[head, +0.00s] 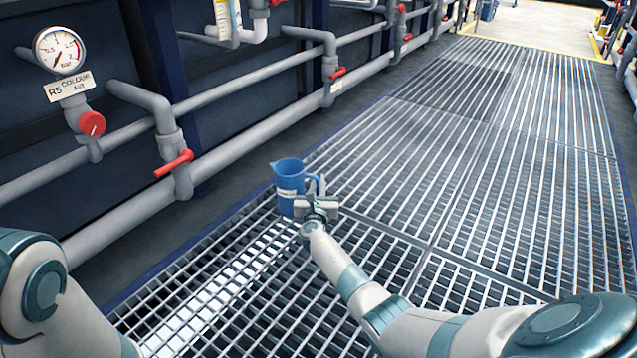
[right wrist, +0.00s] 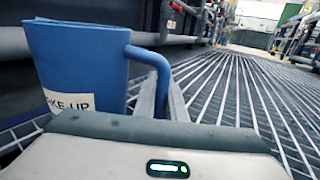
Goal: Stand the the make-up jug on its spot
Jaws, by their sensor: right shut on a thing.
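The make-up jug (head: 289,180) is blue with a white label and stands out in front of me, near the left edge of the grating. In the right wrist view the jug (right wrist: 82,65) fills the left side, and its label partly reads "KE-UP". My right gripper (head: 318,203) is shut on the jug's handle (right wrist: 155,62), at the jug's right side. The jug looks upright. Its base is partly hidden, so I cannot tell whether it touches the grating. No marked spot for it is clearly visible. My left arm shows at the lower left, but its gripper is out of view.
Metal grating (head: 470,150) covers the floor and is clear to the right and ahead. Grey pipes (head: 250,145) run along the left, with red-handled valves (head: 174,164) and a pressure gauge (head: 59,50). A yellow-edged area (head: 535,44) lies at the far end.

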